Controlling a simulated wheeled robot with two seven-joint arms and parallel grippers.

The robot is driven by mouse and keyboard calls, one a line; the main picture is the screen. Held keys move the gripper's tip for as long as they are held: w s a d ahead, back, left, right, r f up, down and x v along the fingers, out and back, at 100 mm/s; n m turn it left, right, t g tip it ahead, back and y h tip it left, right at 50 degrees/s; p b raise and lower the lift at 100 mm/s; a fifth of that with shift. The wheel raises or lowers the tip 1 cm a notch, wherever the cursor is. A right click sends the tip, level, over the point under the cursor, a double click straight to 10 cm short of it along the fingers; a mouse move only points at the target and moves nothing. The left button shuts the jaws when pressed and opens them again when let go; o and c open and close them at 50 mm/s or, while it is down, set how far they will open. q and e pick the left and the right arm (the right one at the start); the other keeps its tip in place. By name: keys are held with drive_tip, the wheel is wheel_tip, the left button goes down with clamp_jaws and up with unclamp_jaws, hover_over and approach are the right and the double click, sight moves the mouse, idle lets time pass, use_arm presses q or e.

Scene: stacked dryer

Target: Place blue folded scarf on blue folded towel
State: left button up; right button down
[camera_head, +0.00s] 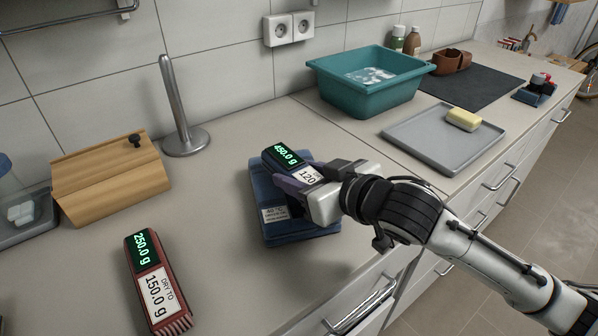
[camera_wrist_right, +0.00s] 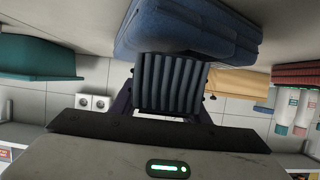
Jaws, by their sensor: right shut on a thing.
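The blue folded towel (camera_head: 268,205) lies on the counter with a white label on its front; it also shows at the top of the upturned right wrist view (camera_wrist_right: 190,28). The dark blue folded scarf (camera_head: 270,153), with a lit "450.0 g" display and a white "120" label, is over the towel. Its ribbed end shows in the right wrist view (camera_wrist_right: 170,85). My right gripper (camera_head: 300,182) is shut on the scarf from the right. I cannot tell whether the scarf touches the towel. My left gripper is out of view.
A red folded piece (camera_head: 155,280) with a "250.0 g" display lies at front left. A wooden box (camera_head: 108,180) and a metal upright holder (camera_head: 183,130) stand behind. A teal basin (camera_head: 365,95) and a grey tray (camera_head: 440,140) with yellow soap are to the right.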

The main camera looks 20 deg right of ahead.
drive_tip(key=shift+f, duration=0.15)
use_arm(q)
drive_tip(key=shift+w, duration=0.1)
use_arm(e)
drive_tip(key=c, duration=1)
unclamp_jaws()
drive_tip(key=shift+f, duration=0.1)
